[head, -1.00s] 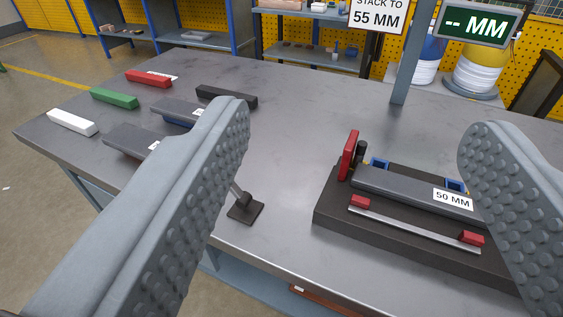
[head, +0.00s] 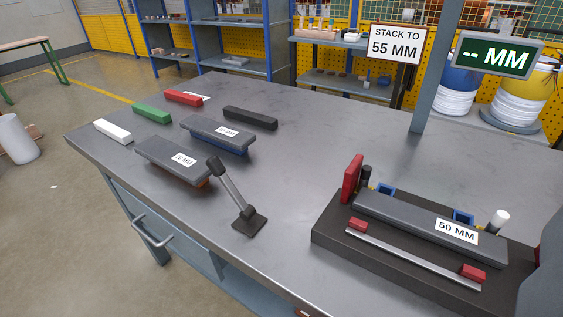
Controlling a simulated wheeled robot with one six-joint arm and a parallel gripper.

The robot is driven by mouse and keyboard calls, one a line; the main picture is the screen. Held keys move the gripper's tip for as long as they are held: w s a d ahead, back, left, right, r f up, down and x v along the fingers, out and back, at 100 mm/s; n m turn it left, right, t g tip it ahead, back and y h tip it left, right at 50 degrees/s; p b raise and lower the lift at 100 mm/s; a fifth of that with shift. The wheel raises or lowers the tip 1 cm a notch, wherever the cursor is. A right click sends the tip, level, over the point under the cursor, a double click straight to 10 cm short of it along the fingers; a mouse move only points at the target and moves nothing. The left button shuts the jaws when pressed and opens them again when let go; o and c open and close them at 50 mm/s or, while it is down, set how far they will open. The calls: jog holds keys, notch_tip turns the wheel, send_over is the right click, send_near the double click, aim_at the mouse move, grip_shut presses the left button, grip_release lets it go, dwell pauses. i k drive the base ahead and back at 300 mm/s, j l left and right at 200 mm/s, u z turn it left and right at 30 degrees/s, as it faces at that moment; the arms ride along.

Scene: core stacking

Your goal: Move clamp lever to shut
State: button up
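A lever (head: 231,188) with a black grip, grey rod and black square foot stands on the bench, tilted up to the left. I take it for the clamp lever, but no label shows. To its right is the dark fixture base (head: 330,238). It holds a grey block marked 50 MM (head: 405,213), with a red upright plate (head: 352,177) at its left end. No pair of fingertips shows. Only a blank grey shape (head: 545,275) cuts the lower right edge; it may be part of my gripper. Nothing touches the lever.
Grey blocks (head: 176,160) and (head: 218,132) lie left of the lever. White (head: 112,131), green (head: 152,114), red (head: 184,97) and black (head: 250,117) bars lie behind. A post (head: 424,95) carries a display reading "-- MM" (head: 485,55). The bench between lever and fixture is clear.

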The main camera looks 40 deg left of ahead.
aim_at(217, 168)
jog(key=k+j+z, duration=0.2)
jog(key=j, duration=0.2)
jog(key=j+z, duration=0.2)
jog(key=j, duration=0.2)
jog(key=k+j+z, duration=0.25)
jog(key=j+z, duration=0.2)
jog(key=j, duration=0.25)
jog(key=k+j+z, duration=0.2)
jog(key=k+j, duration=0.35)
jog(key=j, duration=0.2)
jog(key=k+j, duration=0.35)
jog(key=j, duration=0.15)
jog(key=k+j+z, duration=0.1)
jog(key=k+j, duration=0.25)
jog(key=j, duration=0.2)
